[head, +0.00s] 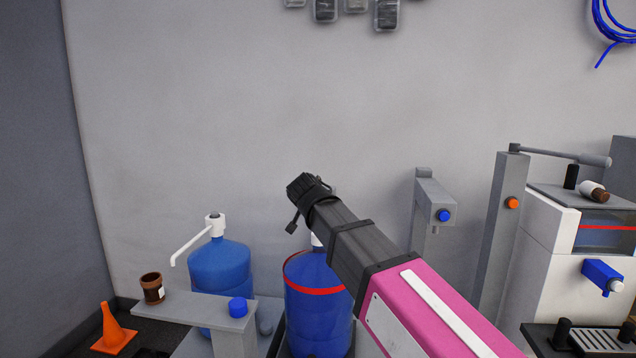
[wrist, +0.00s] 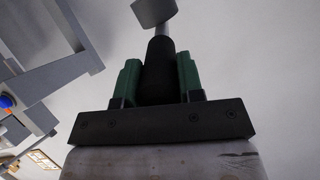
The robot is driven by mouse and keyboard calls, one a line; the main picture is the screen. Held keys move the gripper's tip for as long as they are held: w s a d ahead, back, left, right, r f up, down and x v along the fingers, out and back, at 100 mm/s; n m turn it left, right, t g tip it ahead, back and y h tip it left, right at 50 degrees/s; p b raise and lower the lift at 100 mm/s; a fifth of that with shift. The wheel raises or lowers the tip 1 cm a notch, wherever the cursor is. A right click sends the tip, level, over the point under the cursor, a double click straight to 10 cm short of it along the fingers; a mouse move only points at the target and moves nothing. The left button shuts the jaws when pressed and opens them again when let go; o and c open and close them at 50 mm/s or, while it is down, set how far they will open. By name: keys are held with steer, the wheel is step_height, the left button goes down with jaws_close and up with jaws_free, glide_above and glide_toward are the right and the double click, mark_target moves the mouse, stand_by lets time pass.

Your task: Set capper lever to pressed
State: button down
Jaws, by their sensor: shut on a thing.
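My gripper (wrist: 158,82) shows in the wrist view with its two green jaws shut on a black cylindrical grip (wrist: 159,68). A grey rod runs from the grip to a grey block (wrist: 154,11) at the top edge. I cannot tell whether this is part of the capper. In the head view my pink arm reaches up and left; its dark end is in front of the wall, and the jaws cannot be made out there. At the right a grey lever (head: 555,154) runs nearly level from the top of a grey post (head: 503,225) with an orange button. No label names the capper.
Two blue water jugs (head: 220,265) (head: 318,308) stand low in the head view, the right one partly behind my arm. A grey post with a blue button (head: 444,216), a white machine (head: 548,250), a brown jar (head: 152,288) and an orange cone (head: 115,330) stand around. The wall above is mostly bare.

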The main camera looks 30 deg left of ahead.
step_height(320, 180, down, 12)
steer(key=s+t+y, duration=0.1)
steer(key=t, duration=0.2)
steer(key=shift+s+d, duration=0.25)
steer(key=shift+s, duration=0.1)
steer(key=shift+f, duration=0.3)
steer(key=c, duration=0.8)
jaws_free()
steer(key=shift+f, duration=0.1)
steer(key=shift+o, duration=0.2)
steer(key=shift+s+r, duration=0.1)
steer(key=shift+r, duration=0.1)
steer(key=v, duration=1)
steer(key=shift+s+d+f, duration=0.2)
steer(key=shift+s+f, duration=0.05)
steer(key=shift+s, duration=0.05)
